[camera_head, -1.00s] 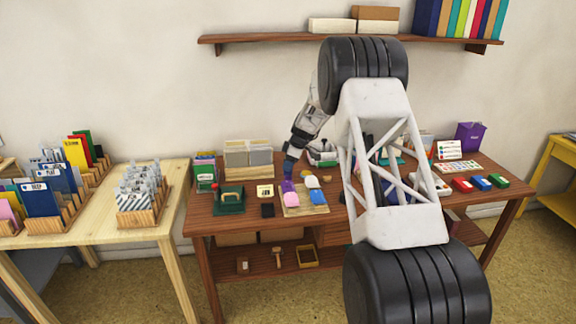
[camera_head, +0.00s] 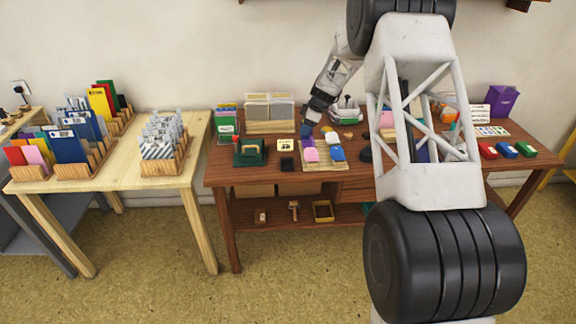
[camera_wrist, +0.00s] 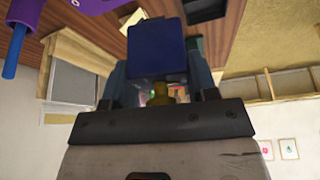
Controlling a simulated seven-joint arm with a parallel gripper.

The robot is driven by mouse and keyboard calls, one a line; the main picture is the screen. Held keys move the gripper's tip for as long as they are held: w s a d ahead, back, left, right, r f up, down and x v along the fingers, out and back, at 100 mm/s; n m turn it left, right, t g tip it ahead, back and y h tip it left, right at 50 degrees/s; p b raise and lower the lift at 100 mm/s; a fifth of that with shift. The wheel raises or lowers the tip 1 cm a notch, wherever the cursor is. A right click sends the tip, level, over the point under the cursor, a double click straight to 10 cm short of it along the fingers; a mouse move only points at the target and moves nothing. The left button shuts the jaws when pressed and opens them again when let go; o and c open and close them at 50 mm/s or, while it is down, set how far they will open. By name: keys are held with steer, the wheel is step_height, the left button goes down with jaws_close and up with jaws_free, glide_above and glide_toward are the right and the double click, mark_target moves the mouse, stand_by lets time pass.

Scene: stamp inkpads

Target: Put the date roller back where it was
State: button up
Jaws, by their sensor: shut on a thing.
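My gripper (camera_head: 307,126) is above the back left of the wooden tray (camera_head: 318,166) on the brown table. In the wrist view my gripper (camera_wrist: 160,80) is shut on a dark blue block (camera_wrist: 158,48), which appears to be the date roller. A brass-coloured part (camera_wrist: 160,92) shows between the fingers. In the head view the held blue thing (camera_head: 306,131) is small, and I cannot tell whether it touches anything below. A purple item (camera_head: 306,141) and a pink item (camera_head: 310,155) are just below it in the picture.
A blue item (camera_head: 338,154) and a white one (camera_head: 331,138) are right of the pink one. A card holder (camera_head: 269,112) stands behind. My arm hides the table's right middle.

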steer(key=s+a+f+n, duration=0.1)
steer(key=s+a+f, duration=0.1)
steer(key=s, duration=0.9)
steer(key=s+a+f+n, duration=0.1)
steer(key=s+a, duration=0.2)
steer(key=s, duration=0.8)
steer(key=shift+a+f+g, duration=0.4)
steer(key=shift+w, duration=0.15)
steer(key=shift+w+a+f, duration=0.25)
steer(key=shift+w+a, duration=0.1)
steer(key=shift+w, duration=2.25)
steer(key=shift+w+a+f, duration=0.2)
steer(key=shift+w+a, duration=0.1)
steer(key=shift+w, duration=2.35)
steer(key=shift+w+a+f, duration=0.25)
steer(key=shift+w+a, duration=0.1)
steer(key=shift+w, duration=2.25)
steer(key=shift+f, duration=0.1)
steer(key=shift+f, duration=1.7)
steer(key=o, duration=1)
steer(key=shift+f, duration=0.15)
steer(key=v, duration=1.2)
